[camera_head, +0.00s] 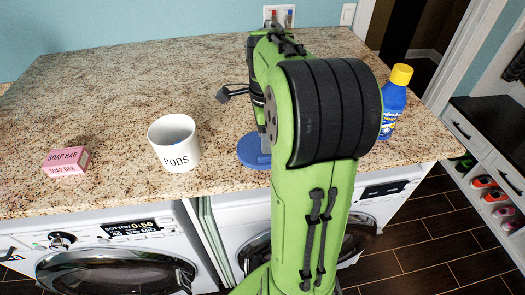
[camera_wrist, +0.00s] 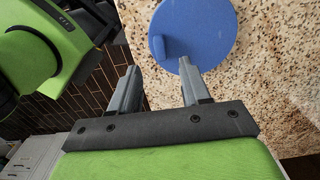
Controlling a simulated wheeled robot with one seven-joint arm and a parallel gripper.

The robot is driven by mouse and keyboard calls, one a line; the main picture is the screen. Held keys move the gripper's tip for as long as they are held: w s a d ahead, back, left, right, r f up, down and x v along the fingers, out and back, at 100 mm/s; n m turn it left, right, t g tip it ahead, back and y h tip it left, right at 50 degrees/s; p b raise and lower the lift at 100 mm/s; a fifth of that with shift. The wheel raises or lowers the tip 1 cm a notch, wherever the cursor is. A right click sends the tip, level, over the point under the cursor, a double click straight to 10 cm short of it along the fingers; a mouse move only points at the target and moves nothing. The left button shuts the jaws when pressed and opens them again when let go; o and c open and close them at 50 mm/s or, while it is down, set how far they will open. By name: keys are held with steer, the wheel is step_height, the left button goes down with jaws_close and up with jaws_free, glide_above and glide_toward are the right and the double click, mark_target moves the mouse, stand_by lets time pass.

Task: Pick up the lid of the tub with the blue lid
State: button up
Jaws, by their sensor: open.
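The blue round lid (camera_head: 251,155) lies on the granite counter near its front edge, partly hidden by my arm in the head view. In the wrist view the lid (camera_wrist: 207,22) shows a small raised handle (camera_wrist: 158,47) on its top. The white tub marked PODS (camera_head: 173,148) stands upright and uncovered to the left of the lid. My gripper (camera_wrist: 157,68) is open and empty, its two fingers apart. In the wrist view the handle appears just beyond the gap between the fingertips; I cannot tell the remaining height. In the head view my arm hides most of the gripper.
A pink soap bar box (camera_head: 68,161) lies left of the tub. A blue bottle with a yellow cap (camera_head: 394,103) stands right of my arm. Two front-loading washers (camera_head: 110,255) are under the counter (camera_head: 110,85). The back left of the counter is clear.

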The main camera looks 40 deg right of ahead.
mark_target(262, 156)
steer(key=f, duration=0.5)
steer(key=shift+w+a+f, duration=0.15)
steer(key=shift+w+a, duration=0.05)
steer(key=shift+a, duration=0.2)
steer(key=shift+d+f, duration=0.15)
steer(key=shift+f, duration=0.25)
steer(key=shift+r, duration=0.1)
jaws_close()
